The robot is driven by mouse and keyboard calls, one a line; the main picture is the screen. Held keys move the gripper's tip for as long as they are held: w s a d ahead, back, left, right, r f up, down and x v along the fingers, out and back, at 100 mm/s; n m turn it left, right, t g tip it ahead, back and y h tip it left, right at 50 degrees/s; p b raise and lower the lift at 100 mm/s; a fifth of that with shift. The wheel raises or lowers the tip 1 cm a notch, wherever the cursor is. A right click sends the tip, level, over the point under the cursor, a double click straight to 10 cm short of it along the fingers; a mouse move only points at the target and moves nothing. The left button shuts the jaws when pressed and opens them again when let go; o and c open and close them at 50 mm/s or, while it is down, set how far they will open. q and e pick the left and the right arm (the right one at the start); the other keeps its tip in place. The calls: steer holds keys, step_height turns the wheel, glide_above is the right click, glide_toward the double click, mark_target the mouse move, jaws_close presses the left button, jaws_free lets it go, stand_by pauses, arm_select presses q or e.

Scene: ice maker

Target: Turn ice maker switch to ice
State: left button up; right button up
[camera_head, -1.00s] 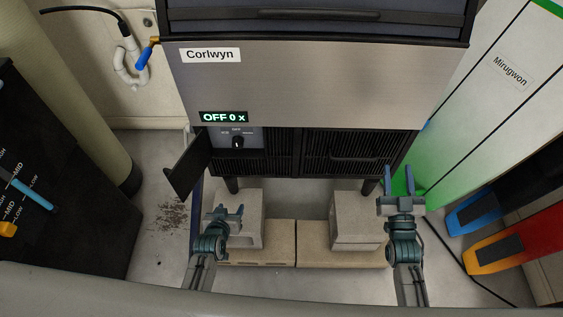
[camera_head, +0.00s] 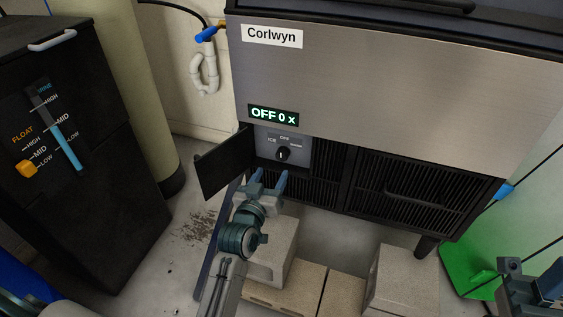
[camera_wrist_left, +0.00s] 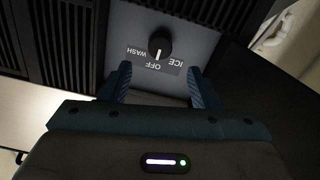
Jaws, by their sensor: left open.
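The ice maker (camera_head: 400,95) is a steel-fronted machine with a Corlwyn label and a display (camera_head: 273,116) reading "OFF 0 x". Its black switch knob (camera_head: 283,154) sits on a grey panel marked ICE, OFF and WASH, and its pointer is at OFF. The knob also shows in the left wrist view (camera_wrist_left: 160,42), upside down. My left gripper (camera_head: 268,178) is open and empty, just below and in front of the knob, fingers pointing at the panel. In the left wrist view its fingertips (camera_wrist_left: 160,78) stand apart either side, short of the knob. My right gripper (camera_head: 530,275) is partly visible at the lower right edge.
A small black door (camera_head: 224,163) stands swung open left of the switch panel. Vent grilles (camera_head: 410,195) lie to the right. Concrete blocks (camera_head: 400,282) stand on the floor below. A black cabinet (camera_head: 85,190) with sliders is at the left.

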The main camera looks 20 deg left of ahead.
mark_target(281, 157)
arm_select(q)
steer(key=w+b, duration=0.1)
steer(key=w, duration=0.7)
steer(key=shift+d+b, duration=0.1)
steer(key=shift+b, duration=0.25)
steer(key=c, duration=1)
